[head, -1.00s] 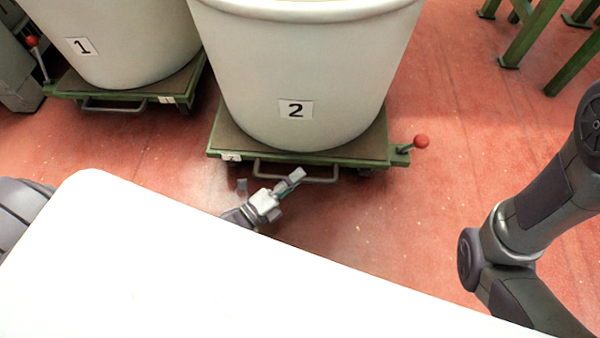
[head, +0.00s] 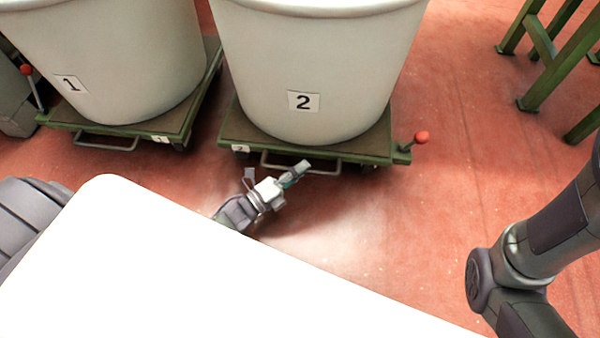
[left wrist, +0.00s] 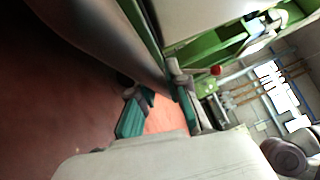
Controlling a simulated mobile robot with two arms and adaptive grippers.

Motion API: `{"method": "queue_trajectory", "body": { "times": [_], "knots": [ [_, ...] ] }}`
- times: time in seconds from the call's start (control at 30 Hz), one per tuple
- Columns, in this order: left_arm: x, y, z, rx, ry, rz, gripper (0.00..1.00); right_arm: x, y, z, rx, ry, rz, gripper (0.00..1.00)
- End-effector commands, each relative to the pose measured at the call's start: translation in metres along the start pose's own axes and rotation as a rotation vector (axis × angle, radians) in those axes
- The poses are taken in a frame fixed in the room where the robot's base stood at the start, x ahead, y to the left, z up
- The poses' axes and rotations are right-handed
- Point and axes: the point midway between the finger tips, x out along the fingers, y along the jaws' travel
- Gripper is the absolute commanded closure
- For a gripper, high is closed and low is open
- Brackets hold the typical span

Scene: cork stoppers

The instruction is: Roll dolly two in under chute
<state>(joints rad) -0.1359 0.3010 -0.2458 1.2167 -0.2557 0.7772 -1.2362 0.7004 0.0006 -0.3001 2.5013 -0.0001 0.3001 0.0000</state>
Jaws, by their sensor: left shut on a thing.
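Dolly two (head: 372,156) is a low green-framed platform on wheels, with a small "2" tag and a grey front handle (head: 325,172). A large pale tub (head: 345,70) marked 2 stands on it. My left gripper (head: 276,180) is at the left part of that handle and shut on it. In the left wrist view, the green-padded fingers (left wrist: 157,105) are at the end of a thick grey bar. My right arm shows at the right of the head view, but its gripper is out of view. I cannot make out the chute.
Dolly one (head: 60,122), with tub 1 (head: 125,65), stands close at the left. A red-knobbed lever (head: 421,137) sticks out at dolly two's right. Green legs (head: 550,75) stand at the upper right. Red floor between is clear. A white surface (head: 200,270) fills the foreground.

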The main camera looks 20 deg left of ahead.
Motion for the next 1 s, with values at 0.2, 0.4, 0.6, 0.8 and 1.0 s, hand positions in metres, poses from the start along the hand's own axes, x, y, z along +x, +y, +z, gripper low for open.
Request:
{"method": "queue_trajectory", "body": {
  "times": [0.2, 0.4, 0.6, 0.8, 1.0],
  "knots": [
    [0.002, 0.002, 0.005, 0.004, -0.006, 0.007, 1.0, -0.001, 0.0, 0.0, 0.0, -0.001, 0.0, 1.0],
    [0.003, 0.001, 0.006, 0.006, -0.008, 0.006, 0.83, -0.001, 0.0, 0.001, 0.0, -0.001, 0.0, 1.0],
    [0.003, 0.001, 0.005, 0.004, -0.005, 0.004, 0.59, -0.001, 0.0, 0.001, 0.0, -0.002, 0.0, 1.0],
    [0.002, 0.001, 0.003, 0.003, -0.004, 0.003, 0.59, -0.001, 0.0, 0.001, 0.001, -0.003, 0.002, 1.0],
    [-0.012, 0.002, 0.003, 0.003, -0.003, 0.006, 0.59, -0.001, 0.001, 0.002, 0.0, -0.004, 0.003, 1.0]
  ]
}}
